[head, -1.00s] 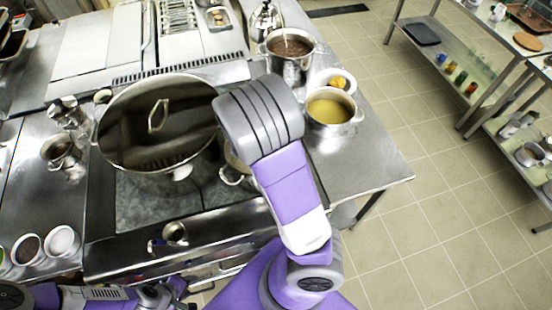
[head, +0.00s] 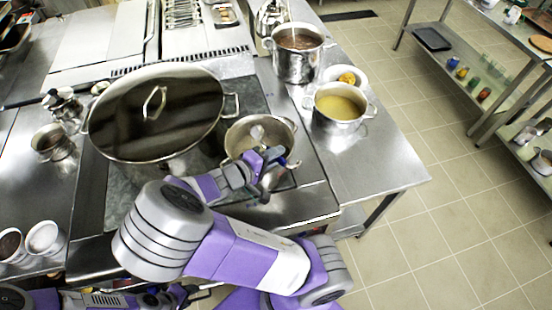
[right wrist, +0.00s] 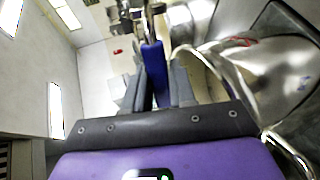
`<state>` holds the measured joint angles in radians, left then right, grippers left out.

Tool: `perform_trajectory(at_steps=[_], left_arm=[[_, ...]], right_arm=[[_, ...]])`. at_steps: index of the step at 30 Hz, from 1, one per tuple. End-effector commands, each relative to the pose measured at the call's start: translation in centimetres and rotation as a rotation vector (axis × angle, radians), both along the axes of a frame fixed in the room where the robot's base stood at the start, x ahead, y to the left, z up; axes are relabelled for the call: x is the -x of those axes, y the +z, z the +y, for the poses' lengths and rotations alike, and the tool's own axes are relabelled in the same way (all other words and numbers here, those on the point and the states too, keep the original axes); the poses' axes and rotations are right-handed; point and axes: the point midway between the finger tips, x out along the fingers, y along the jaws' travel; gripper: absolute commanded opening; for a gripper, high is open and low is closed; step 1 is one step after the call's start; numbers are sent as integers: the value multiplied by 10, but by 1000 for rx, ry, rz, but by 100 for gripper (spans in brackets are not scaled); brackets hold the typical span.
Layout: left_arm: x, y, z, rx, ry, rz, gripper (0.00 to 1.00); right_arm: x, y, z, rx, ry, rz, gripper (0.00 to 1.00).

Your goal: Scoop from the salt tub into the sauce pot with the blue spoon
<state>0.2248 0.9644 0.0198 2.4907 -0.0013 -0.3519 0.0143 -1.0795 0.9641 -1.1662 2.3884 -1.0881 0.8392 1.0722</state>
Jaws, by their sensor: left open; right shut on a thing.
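My right gripper (head: 264,160) is shut on the blue spoon's handle (right wrist: 155,75), which sits between its fingers in the right wrist view. In the head view the gripper is at the front rim of the small steel pot (head: 238,134), apparently the sauce pot. A small pale shape shows inside that pot; I cannot tell whether it is the spoon's bowl or whether it carries salt. A white tub with pale contents, likely the salt tub (head: 45,238), stands at the left front. My left gripper (head: 178,295) is open at the bottom edge, partly cut off.
A large lidded stockpot (head: 155,115) stands just left of the small pot. A pot of yellow liquid (head: 340,106), a pot of brown liquid (head: 298,58) and a white bowl (head: 345,76) stand to the right. Another tub (head: 10,245) with dark contents is beside the pale one.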

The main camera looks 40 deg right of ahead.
Motion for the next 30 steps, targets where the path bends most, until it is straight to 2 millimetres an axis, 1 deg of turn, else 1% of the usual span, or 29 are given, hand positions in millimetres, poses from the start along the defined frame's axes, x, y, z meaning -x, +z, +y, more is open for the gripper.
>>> perform_trajectory(at_steps=[1,18,24,30], left_arm=[[0,-10,0,0,0,0,43],[0,-67,0,0,0,0,43],[0,-83,0,0,0,0,43],[0,-90,0,0,0,0,43]], right_arm=[[0,-6,1,37,3,2,0],[-1,-13,11,464,1,14,0],[-1,-16,14,604,1,18,0],[-1,-16,15,690,0,20,0]])
